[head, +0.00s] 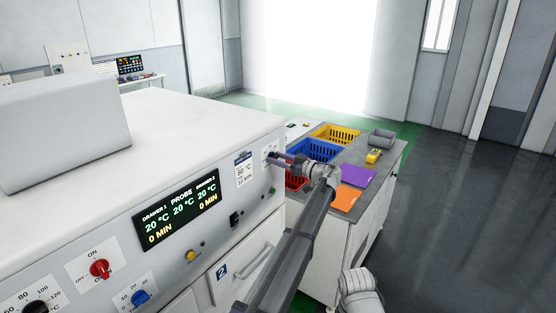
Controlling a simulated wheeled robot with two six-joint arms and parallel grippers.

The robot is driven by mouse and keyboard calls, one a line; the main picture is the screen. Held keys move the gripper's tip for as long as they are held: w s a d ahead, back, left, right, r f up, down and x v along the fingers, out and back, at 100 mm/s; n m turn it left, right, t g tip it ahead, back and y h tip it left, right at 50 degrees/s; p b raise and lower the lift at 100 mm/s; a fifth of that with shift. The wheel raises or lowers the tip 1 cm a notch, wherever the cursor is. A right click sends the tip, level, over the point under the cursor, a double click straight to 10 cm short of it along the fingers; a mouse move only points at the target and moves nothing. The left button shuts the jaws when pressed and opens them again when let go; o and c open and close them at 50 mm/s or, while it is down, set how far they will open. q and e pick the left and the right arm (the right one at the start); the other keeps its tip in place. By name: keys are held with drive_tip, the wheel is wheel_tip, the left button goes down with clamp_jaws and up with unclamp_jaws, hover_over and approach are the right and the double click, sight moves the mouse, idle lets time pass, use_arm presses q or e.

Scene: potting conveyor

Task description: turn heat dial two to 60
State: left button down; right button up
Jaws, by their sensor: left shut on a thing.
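My left gripper (283,160) is at the right end of the white machine's front panel. It is shut on a control there, which its fingers mostly hide. The control's pale scale plate (267,148) shows in part, but its numbers and pointer cannot be read; by its place it looks to be heat dial two. The display (178,209) reads 20 °C for drawer 1, probe and drawer 2, with 0 MIN on both sides. A label (243,170) left of the gripper appears to read 60 °C. My right gripper is out of view.
A black dial (38,307), a red on/off knob (100,268), a blue knob (140,297) and a yellow button (191,256) sit left on the panel. Behind my arm, a side bench holds a blue basket (318,149), a yellow basket (337,131) and an orange mat (345,200).

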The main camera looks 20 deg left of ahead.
use_arm(q)
drive_tip(key=m, duration=0.4)
drive_tip(key=shift+m, duration=0.4)
drive_tip(key=shift+w+m, duration=0.1)
drive_tip(key=shift+m, duration=1.8)
drive_tip(key=shift+c, duration=1.4)
unclamp_jaws()
drive_tip(key=shift+d, duration=0.1)
drive_tip(key=v, duration=0.7)
drive_tip(key=shift+d, duration=0.35)
